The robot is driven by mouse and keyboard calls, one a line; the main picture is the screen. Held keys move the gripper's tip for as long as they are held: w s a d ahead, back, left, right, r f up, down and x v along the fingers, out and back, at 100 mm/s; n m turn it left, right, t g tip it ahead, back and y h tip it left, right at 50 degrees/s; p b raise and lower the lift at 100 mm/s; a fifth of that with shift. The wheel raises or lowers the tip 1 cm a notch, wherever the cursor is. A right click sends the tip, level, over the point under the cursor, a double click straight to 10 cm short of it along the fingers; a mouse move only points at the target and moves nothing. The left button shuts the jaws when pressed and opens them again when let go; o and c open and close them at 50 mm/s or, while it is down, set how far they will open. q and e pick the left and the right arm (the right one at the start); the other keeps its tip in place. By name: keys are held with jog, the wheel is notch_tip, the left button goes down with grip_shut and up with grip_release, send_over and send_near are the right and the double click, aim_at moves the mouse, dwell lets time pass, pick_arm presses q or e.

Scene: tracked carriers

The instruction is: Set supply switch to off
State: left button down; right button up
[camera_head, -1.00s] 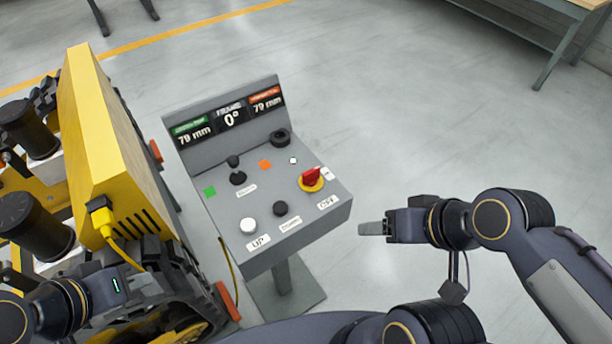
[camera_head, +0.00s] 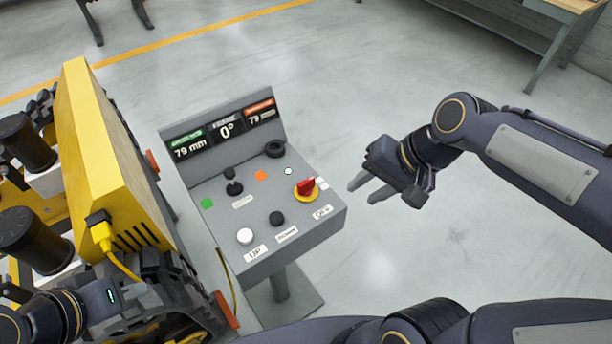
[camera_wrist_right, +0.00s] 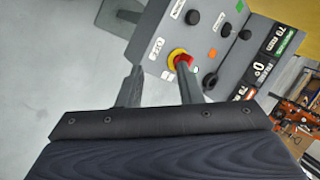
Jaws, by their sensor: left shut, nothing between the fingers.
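The supply switch is most likely the red rotary knob on a yellow disc (camera_head: 306,187), at the right side of the sloped grey control panel (camera_head: 325,225). Its red handle slants toward the upper right. In the right wrist view the red knob (camera_wrist_right: 182,60) shows just beyond the fingers. My right gripper (camera_head: 362,192) is open and empty, to the right of the knob and apart from it. Its spread fingers (camera_wrist_right: 158,68) also show in the right wrist view.
The panel also has a white button (camera_head: 245,236), a black button (camera_head: 277,218), a black joystick (camera_head: 234,187) and a black knob (camera_head: 275,148). A yellow machine (camera_head: 105,165) stands close on the left. The floor right of the panel is clear.

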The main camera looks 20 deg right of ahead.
jog(key=w+a+f+m+g+p, duration=0.2)
jog(key=w+m+g, duration=0.15)
jog(key=w, duration=0.65)
jog(key=m+g, duration=0.1)
jog(key=m, duration=0.3)
send_near(306, 181)
jog(key=x, duration=0.3)
jog(key=shift+h, duration=0.4)
jog(key=p+x, duration=0.1)
jog(key=x, duration=0.6)
jog(key=shift+a, duration=0.2)
grip_shut()
